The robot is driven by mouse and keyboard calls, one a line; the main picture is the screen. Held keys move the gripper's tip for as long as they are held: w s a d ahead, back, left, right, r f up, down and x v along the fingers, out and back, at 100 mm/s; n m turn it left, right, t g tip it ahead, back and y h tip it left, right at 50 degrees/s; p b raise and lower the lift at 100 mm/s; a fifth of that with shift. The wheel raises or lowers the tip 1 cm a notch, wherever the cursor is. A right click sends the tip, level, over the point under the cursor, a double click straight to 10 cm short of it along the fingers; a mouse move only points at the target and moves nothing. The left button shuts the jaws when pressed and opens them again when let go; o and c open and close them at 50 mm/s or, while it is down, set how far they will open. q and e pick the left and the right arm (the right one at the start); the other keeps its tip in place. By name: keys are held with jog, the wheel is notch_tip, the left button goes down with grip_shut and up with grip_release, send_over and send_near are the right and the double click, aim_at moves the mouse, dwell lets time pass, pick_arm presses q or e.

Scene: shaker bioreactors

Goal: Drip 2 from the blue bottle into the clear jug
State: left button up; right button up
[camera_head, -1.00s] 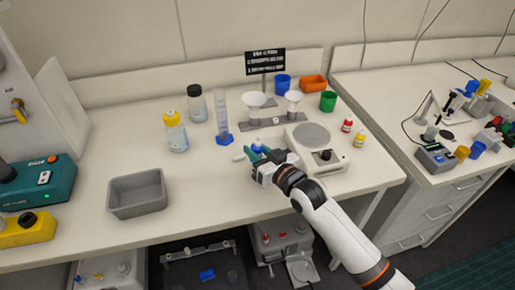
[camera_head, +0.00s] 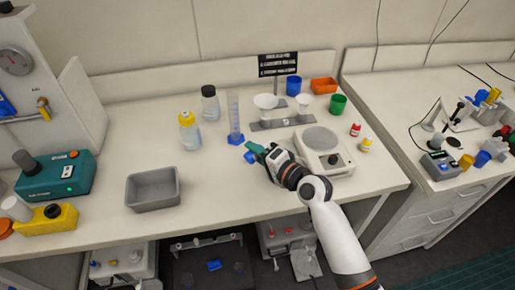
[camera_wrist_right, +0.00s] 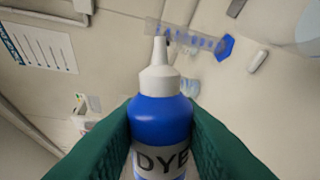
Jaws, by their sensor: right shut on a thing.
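The blue bottle (camera_wrist_right: 160,120), with a white cap and pointed nozzle and a "DYE" label, is held between the green fingers of my right gripper (camera_wrist_right: 160,140). In the head view the bottle (camera_head: 249,157) shows small at the tip of my right gripper (camera_head: 256,151), above the bench. It looks tipped over sideways. I cannot clearly pick out a jug. My left gripper is not in view.
A yellow-capped bottle (camera_head: 189,131) and a black-capped bottle (camera_head: 210,104) stand left of the cylinder. Funnels on a grey stand (camera_head: 283,122) and a balance (camera_head: 324,150) are to the right. A grey tub (camera_head: 152,189) sits left. The bench front between is clear.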

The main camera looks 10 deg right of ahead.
aim_at(267, 143)
jog(key=shift+w+d+r, duration=0.1)
jog(key=shift+w+d, duration=0.1)
jog(key=shift+d, duration=0.1)
jog(key=shift+w+d+r+m, duration=0.2)
jog(key=shift+w+d+m, duration=0.25)
jog(key=shift+d, duration=0.15)
jog(key=shift+w+d+r+m, duration=0.2)
jog(key=shift+w+d+m, duration=0.2)
jog(key=shift+d, duration=0.2)
jog(key=shift+w+d+r+m+y+p, duration=0.2)
jog(key=shift+w+d+r+m+p, duration=0.1)
jog(key=shift+d+m, duration=0.2)
jog(key=shift+w+d+r+m+y+p, duration=0.15)
jog(key=shift+d+m+y+p, duration=0.15)
jog(key=shift+m, duration=0.25)
jog(key=shift+g, duration=0.3)
jog(key=shift+d+r+m+p, duration=0.2)
jog(key=shift+m+p, duration=0.1)
jog(key=shift+m, duration=0.1)
